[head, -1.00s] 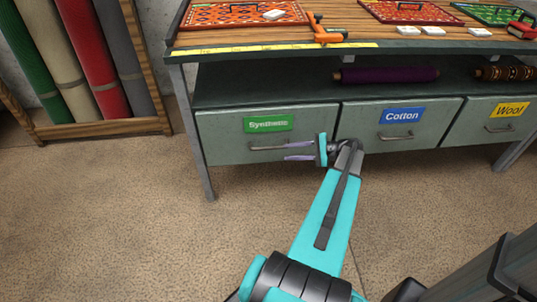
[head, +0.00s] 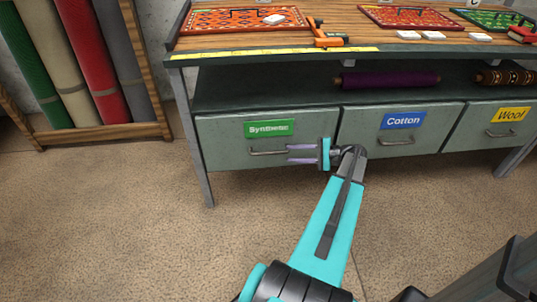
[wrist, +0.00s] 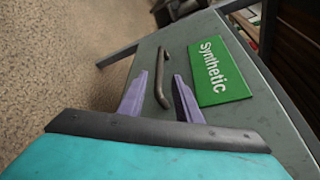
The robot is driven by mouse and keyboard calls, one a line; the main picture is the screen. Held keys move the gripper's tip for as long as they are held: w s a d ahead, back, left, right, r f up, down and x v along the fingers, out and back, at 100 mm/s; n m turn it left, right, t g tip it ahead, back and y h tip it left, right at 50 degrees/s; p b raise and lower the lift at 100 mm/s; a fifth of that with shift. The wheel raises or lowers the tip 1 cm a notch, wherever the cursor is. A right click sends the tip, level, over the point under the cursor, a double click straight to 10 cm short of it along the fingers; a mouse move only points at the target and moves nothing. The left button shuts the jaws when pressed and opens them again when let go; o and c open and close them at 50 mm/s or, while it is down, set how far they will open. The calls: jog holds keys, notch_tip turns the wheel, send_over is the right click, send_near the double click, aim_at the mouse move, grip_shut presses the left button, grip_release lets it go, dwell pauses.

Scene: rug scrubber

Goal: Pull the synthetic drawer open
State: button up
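The synthetic drawer (head: 225,140) is grey-green and shut, at the left of the drawer row under the bench. It bears a green "Synthetic" label (head: 269,128) and a dark bar handle (head: 265,153). In the wrist view the label (wrist: 218,72) lies right of the handle (wrist: 163,80). My gripper (head: 289,154) is at the right end of the handle in the head view. Its two purple fingers are open. In the wrist view the handle shows between the spread fingers of my gripper (wrist: 160,76), with gaps on both sides; I cannot tell how deep it sits between them.
The cotton drawer (head: 360,139) and wool drawer (head: 465,130) are shut to the right. A bench leg (head: 190,130) stands at the left. A wooden rack (head: 150,128) of rolled rugs is further left. The floor (head: 130,220) before the drawer is clear.

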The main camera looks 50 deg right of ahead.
aim_at(273, 153)
jog(key=b+x, duration=0.1)
jog(key=x, duration=1)
jog(key=shift+w+a+f+b, duration=0.1)
jog(key=shift+b, duration=0.3)
jog(key=shift+c, duration=0.4)
grip_shut()
